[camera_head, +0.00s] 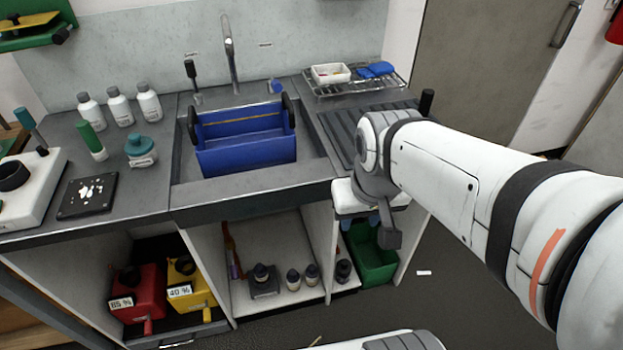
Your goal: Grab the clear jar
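No plainly see-through jar stands out in the head view. A squat jar with a teal lid (141,150) and a pale, labelled body stands on the left counter; I cannot tell whether its body is clear. My gripper (383,228) hangs in front of the counter's right part, far to the right of that jar. Its fingers are small and partly covered by my wrist. I cannot tell if they are open or shut, and I see nothing held.
A blue caddy (245,145) sits in the sink below the faucet (231,55). White bottles (118,108) and a green-capped tube (92,142) stand near the jar. Red (138,290) and yellow (188,283) canisters and a green bin (370,262) are below. A wire rack (350,90) stands at back right.

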